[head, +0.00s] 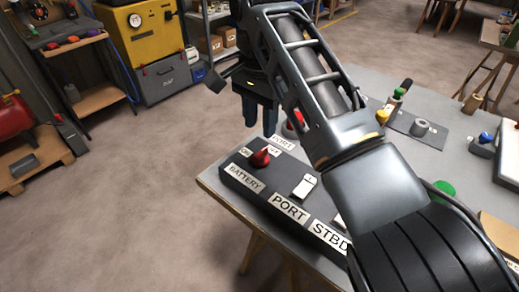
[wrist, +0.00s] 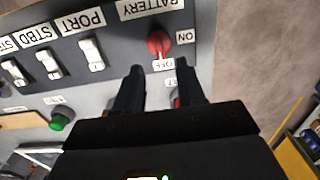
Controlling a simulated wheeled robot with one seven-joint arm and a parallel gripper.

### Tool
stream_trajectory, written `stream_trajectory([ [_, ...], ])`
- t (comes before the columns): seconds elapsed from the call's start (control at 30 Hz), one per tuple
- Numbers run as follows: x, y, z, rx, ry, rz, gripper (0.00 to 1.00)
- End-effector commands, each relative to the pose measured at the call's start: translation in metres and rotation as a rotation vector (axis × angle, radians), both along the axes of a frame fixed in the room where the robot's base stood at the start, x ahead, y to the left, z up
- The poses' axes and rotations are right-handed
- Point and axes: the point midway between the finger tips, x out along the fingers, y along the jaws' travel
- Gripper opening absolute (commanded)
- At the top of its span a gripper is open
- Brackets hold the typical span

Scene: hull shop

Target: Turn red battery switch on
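The red battery switch (head: 260,158) is a knob on the dark panel box (head: 232,172), above the BATTERY label. It also shows in the wrist view (wrist: 158,42), upside down, with ON and OFF labels beside it. The knob's narrow part seems to point toward the OFF label (wrist: 164,65). My gripper (head: 260,122) hangs above and behind the knob in the head view. In the wrist view my gripper (wrist: 158,72) is open, its two fingers apart and nothing between them. The knob lies just beyond the fingertips, apart from them.
White PORT rocker switch (head: 304,187) and other rockers sit beside the knob on the panel. A green button (wrist: 62,121) is on the bench, and a red one is partly hidden behind my finger. Bare floor lies left of the bench; a yellow machine (head: 143,40) stands beyond.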

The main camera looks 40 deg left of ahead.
Motion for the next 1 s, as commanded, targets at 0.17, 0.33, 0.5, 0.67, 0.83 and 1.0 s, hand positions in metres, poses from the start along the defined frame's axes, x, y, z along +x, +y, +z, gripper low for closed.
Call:
stream_trajectory([
  [0.17, -0.001, -0.001, -0.019, -0.008, 0.003, 0.0, 0.39],
  [0.33, -0.001, -0.001, -0.046, -0.007, 0.003, 0.001, 0.39],
  [0.5, 0.0, -0.001, -0.067, -0.005, 0.0, 0.001, 0.39],
  [0.67, 0.0, -0.001, -0.076, -0.003, 0.0, 0.001, 0.39],
  [0.83, 0.0, -0.001, -0.077, -0.003, 0.0, 0.001, 0.39],
  [1.0, -0.001, -0.001, -0.077, -0.003, 0.0, 0.002, 0.32],
])
